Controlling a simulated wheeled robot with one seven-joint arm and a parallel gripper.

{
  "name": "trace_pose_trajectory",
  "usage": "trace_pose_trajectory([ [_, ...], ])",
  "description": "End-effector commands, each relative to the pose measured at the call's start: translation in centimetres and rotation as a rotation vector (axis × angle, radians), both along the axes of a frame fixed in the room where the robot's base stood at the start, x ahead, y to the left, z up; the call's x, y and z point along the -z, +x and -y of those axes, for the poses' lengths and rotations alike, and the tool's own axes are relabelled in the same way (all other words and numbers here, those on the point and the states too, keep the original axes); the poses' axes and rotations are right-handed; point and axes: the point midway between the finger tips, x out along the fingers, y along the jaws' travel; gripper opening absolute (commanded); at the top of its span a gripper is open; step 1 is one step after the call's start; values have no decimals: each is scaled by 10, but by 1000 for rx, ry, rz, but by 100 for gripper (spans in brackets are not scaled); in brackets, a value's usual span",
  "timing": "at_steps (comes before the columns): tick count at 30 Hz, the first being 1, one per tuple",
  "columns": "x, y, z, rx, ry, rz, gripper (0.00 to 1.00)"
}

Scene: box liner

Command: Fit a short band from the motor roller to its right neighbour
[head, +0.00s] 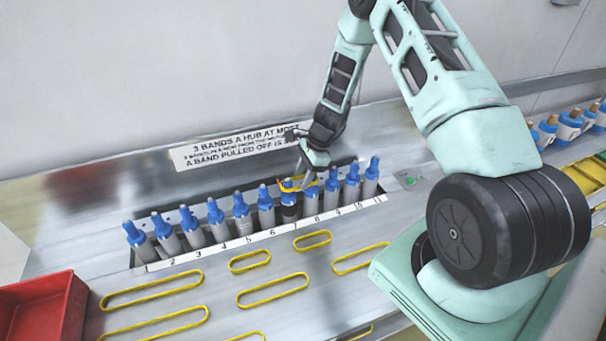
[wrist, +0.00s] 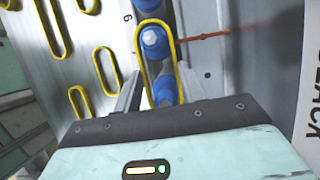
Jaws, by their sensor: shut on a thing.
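A row of blue-topped grey rollers stands in a numbered slot in the bench. One roller (head: 289,208), near the middle, has a dark body and seems to be the motor roller. My gripper (head: 304,182) is over the row, just right of it, shut on a short yellow band (head: 291,188). In the wrist view the band (wrist: 139,52) loops out from between the fingers around one blue hub (wrist: 154,42). A second blue hub (wrist: 166,90) lies inside the loop nearer my gripper. I cannot tell how low the band sits.
Loose yellow bands in short and long sizes, such as a short one (head: 312,240), lie on the bench front. A red bin (head: 38,308) stands at the left. An orange pointer (wrist: 205,35) is beside the far hub. A sign (head: 240,146) is behind the row.

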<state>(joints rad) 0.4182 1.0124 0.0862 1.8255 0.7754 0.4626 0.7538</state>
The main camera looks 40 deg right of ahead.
Motion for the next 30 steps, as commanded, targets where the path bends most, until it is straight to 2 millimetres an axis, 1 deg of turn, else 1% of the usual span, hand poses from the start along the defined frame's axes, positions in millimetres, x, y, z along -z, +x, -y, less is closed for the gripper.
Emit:
trace_pose_trajectory([
  [1, 4, 0, 0, 0, 0, 0, 19],
  [3, 6, 0, 0, 0, 0, 0, 19],
  [13, 6, 0, 0, 0, 0, 0, 19],
  [14, 6, 0, 0, 0, 0, 0, 49],
  [15, 6, 0, 0, 0, 0, 0, 60],
  [16, 6, 0, 0, 0, 0, 0, 66],
  [26, 4, 0, 1, 0, 0, 1, 66],
  [30, -7, -1, 7, 0, -2, 3, 66],
])
